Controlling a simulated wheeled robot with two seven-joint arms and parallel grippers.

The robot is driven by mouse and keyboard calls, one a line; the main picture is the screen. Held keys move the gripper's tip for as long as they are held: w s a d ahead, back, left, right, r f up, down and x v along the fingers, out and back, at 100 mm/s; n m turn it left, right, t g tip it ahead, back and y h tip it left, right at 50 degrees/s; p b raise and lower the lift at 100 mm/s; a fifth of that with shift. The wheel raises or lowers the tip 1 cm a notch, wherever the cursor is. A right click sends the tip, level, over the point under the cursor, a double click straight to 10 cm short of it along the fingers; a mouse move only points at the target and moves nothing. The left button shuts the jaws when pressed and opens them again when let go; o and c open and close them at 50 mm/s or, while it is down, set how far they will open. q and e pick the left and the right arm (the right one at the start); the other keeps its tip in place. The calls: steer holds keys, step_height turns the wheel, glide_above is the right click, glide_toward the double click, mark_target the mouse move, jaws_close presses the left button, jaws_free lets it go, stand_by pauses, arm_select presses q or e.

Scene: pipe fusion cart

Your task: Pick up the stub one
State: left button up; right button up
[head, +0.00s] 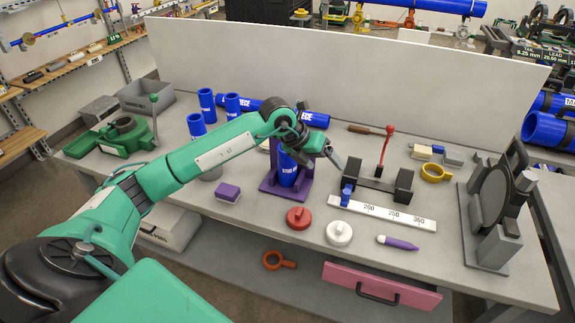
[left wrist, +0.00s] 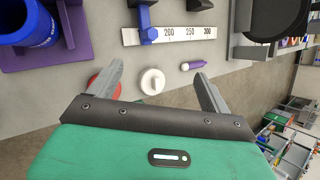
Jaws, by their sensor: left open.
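A blue pipe stub (head: 287,172) with white lettering stands upright in a purple holder (head: 270,188) on the bench. In the left wrist view the blue stub (left wrist: 38,28) and the purple holder (left wrist: 80,30) are at the upper left. More blue stubs (head: 207,105) stand upright further back left; I cannot tell which is stub one. My left gripper (head: 328,150) is above and right of the holder, partly hiding the stub's top. In the left wrist view its jaws (left wrist: 158,70) are apart, with nothing held between them. My right gripper is not in view.
A red disc (head: 299,218), a white disc (head: 339,233) and a purple marker (head: 397,243) lie near the front. A white ruler (head: 385,213) and a black clamp with a red lever (head: 388,145) are to the right. A white panel (head: 360,70) closes the back.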

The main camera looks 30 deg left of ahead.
mark_target(287, 157)
arm_select(q)
steer(key=a+r+n+y, duration=0.1)
steer(key=a+r+y, duration=0.15)
steer(key=a, duration=0.45)
steer(key=a+r+n+y, duration=0.1)
steer(key=a+y, duration=0.3)
steer(key=a, duration=0.2)
steer(key=shift+g, duration=0.4)
steer(key=p+x, duration=0.1)
steer(key=x, duration=0.1)
steer(key=p+x, duration=0.1)
steer(key=x, duration=0.2)
steer(key=p+x, duration=0.1)
steer(key=x, duration=0.2)
steer(key=shift+w+a+r, duration=0.15)
steer(key=shift+w+a, duration=0.1)
steer(key=shift+w, duration=0.05)
steer(key=shift+w+f+p, duration=0.15)
steer(key=shift+f+p, duration=0.2)
steer(key=shift+p, duration=0.05)
steer(key=p+x, duration=0.1)
steer(key=x, duration=0.2)
steer(key=p+x, duration=0.1)
steer(key=shift+w+d+f+p, duration=0.2)
steer(key=shift+d+f+p, duration=0.05)
steer(key=shift+f+p, duration=0.15)
steer(key=c, duration=0.9)
steer(key=shift+r, duration=0.1)
steer(key=c, duration=0.4)
